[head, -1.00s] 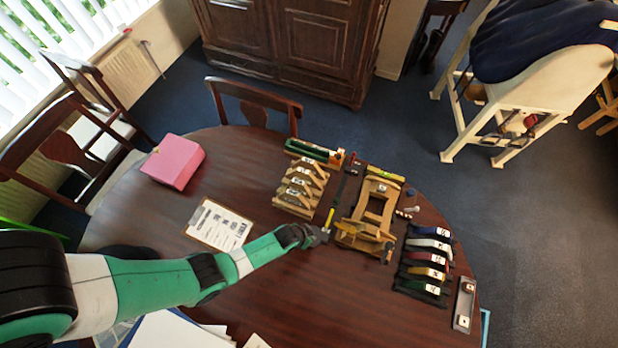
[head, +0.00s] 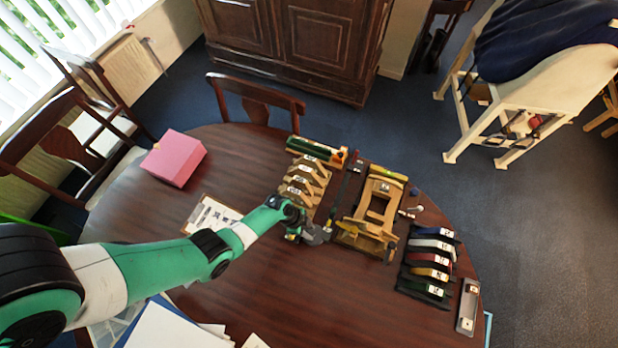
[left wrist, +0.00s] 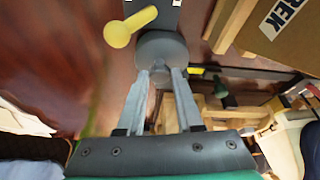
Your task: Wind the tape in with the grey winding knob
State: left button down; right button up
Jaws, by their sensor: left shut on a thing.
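The grey winding knob (left wrist: 162,47) is a round grey piece between the fingertips of my left gripper (left wrist: 160,78) in the left wrist view. The fingers are shut on its sides. A yellow round-ended piece (left wrist: 131,25) lies just beside the knob, over a dark body (left wrist: 160,12). In the head view, my left gripper (head: 326,235) is low over the table, left of the wooden frame (head: 376,205). The knob is hidden by the gripper there. The tape itself cannot be made out. My right gripper is in neither view.
A wooden rack (head: 303,183) stands left of the frame, close to my left wrist. Several coloured arched pieces (head: 430,262) and a grey tray (head: 467,305) lie to the right. A pink box (head: 174,158) and a clipboard (head: 212,215) are on the left. The table's front middle is clear.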

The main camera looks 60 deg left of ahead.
pick_arm(q)
jog(key=m, duration=0.1)
jog(key=m+g, duration=0.1)
jog(key=shift+w+a+f+m+h, duration=0.1)
jog(key=shift+w+m+h, duration=0.05)
jog(key=shift+m+h, duration=0.2)
jog(key=shift+w+m+g+b, duration=0.1)
jog(key=shift+m+g+b, duration=0.35)
jog(key=shift+m, duration=1.4)
jog(key=shift+m+g+h+b, duration=0.25)
jog(key=shift+m+b, duration=0.05)
jog(key=c, duration=0.6)
grip_release()
jog(key=shift+r, duration=0.2)
